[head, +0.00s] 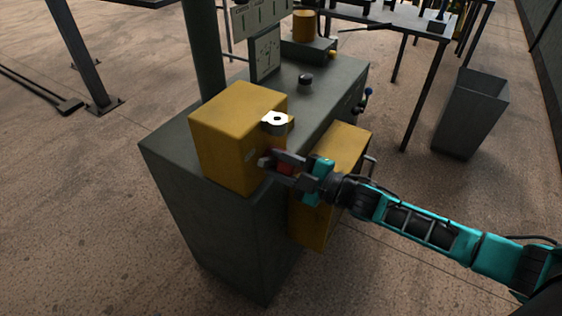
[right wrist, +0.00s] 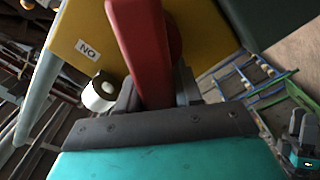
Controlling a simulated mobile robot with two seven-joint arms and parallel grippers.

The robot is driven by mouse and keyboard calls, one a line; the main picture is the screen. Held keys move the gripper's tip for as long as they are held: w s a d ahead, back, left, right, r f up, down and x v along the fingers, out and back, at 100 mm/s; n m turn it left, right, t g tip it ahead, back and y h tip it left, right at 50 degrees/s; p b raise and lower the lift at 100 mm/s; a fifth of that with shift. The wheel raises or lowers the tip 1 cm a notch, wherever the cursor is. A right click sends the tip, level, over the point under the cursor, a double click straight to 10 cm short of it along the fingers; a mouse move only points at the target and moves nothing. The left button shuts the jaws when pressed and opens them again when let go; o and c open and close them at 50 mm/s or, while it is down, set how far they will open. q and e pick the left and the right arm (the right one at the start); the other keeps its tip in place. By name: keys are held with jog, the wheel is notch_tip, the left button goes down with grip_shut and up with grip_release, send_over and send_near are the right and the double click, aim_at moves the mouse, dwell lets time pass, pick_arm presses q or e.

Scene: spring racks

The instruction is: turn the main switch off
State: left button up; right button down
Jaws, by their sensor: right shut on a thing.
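The main switch is a yellow box (head: 228,133) on the near end of a dark grey cabinet, with a red lever (head: 286,168) on its side. My right gripper (head: 272,161) is at the box's right side, shut on the lever. In the right wrist view the red lever (right wrist: 146,50) runs between the fingers, up to a round red hub against the yellow face. A white label (right wrist: 88,49) on that face reads "NO" as seen there, which may be "ON" upside down. The fingertips are partly hidden by the lever. My left gripper is not in the head view.
A white-topped round fitting (head: 277,122) sits close above my right gripper. A second yellow box (head: 341,150) hangs on the cabinet's side, just behind the gripper. A dark knob (head: 306,80) stands on the grey cabinet (head: 340,75). A grey bin (head: 470,112) stands on open floor at right.

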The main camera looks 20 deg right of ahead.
jog(key=n, duration=0.1)
jog(key=f+n+b, duration=0.1)
jog(key=n, duration=0.1)
jog(key=f+n, duration=0.1)
jog(key=shift+d+n+h, duration=0.25)
jog(key=shift+n+h, duration=0.05)
jog(key=shift+n+b, duration=0.45)
jog(key=shift+n, duration=0.45)
jog(key=shift+w, duration=0.1)
jog(key=c, duration=0.8)
grip_release()
jog(key=shift+d, duration=0.15)
jog(key=shift+c, duration=0.2)
jog(key=shift+a, duration=0.25)
jog(key=shift+d, duration=0.1)
jog(key=v, duration=1.3)
